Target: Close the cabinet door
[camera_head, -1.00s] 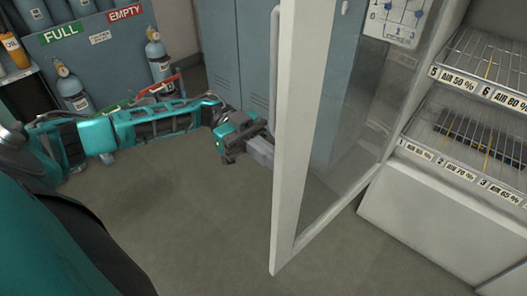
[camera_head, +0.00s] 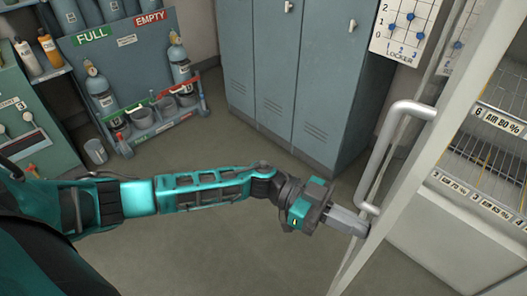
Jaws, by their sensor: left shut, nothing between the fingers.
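The cabinet door (camera_head: 432,135) is a white-framed glass door with a long white bar handle (camera_head: 381,150). It stands partly open at the right, in front of the white cabinet (camera_head: 450,222). My left gripper (camera_head: 358,226) is shut with nothing in it. Its fingertips are at the door's outer side by the lower end of the handle and look to be touching there, though the exact contact is hard to tell. My right gripper is not in view.
Wire shelves (camera_head: 478,160) with labels show inside the cabinet. Grey-blue lockers (camera_head: 275,75) stand at the back. A gas bottle rack (camera_head: 140,70) and a small bin (camera_head: 96,152) are at the left. The grey floor between is clear.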

